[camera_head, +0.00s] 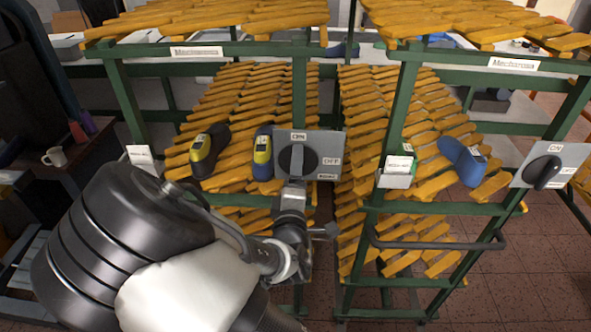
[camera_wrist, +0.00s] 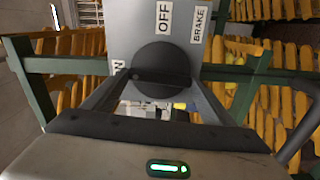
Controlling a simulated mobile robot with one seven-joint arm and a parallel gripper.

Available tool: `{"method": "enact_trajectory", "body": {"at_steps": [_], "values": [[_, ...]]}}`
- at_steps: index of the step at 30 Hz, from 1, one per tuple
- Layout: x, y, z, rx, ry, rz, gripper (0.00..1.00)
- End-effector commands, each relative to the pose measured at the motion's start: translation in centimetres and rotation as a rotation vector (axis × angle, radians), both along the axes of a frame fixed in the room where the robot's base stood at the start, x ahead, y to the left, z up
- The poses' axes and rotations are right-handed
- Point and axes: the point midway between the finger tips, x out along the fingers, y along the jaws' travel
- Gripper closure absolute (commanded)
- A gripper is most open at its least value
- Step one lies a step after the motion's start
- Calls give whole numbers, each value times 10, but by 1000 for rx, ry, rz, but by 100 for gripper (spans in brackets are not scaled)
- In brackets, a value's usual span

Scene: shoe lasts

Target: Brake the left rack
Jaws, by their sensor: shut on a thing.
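The left rack (camera_head: 127,105) is a green frame carrying a grey switch plate (camera_head: 325,145) with a round black knob (camera_head: 297,160). The plate reads ON at the top, OFF at the right and BRAKE at the lower right. The knob's bar looks upright, toward ON. My gripper (camera_head: 293,187) reaches the knob from the front. In the wrist view its fingers (camera_wrist: 160,84) are shut on the knob's bar, with the knob's face (camera_wrist: 162,58) behind them. The OFF and BRAKE labels show clearly there; ON is partly hidden at the left.
The right rack (camera_head: 400,110) stands close beside, with its own black knob (camera_head: 543,172) and a dark front handle (camera_head: 440,245). Orange slats hold a black-and-yellow shoe last (camera_head: 208,150), another yellow one (camera_head: 263,152) and a blue one (camera_head: 463,160). A white mug (camera_head: 55,157) stands at the left.

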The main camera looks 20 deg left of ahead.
Motion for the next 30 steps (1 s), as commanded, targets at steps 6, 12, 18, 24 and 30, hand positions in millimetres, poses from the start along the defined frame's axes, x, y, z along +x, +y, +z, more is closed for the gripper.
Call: {"method": "enact_trajectory", "body": {"at_steps": [6,12,18,24,30], "values": [[1,0,2,-72,-21,1,44],[1,0,2,-97,-28,0,44],[1,0,2,-102,-30,0,44],[1,0,2,-102,-31,-1,19],[1,0,1,-101,-27,0,3]]}}
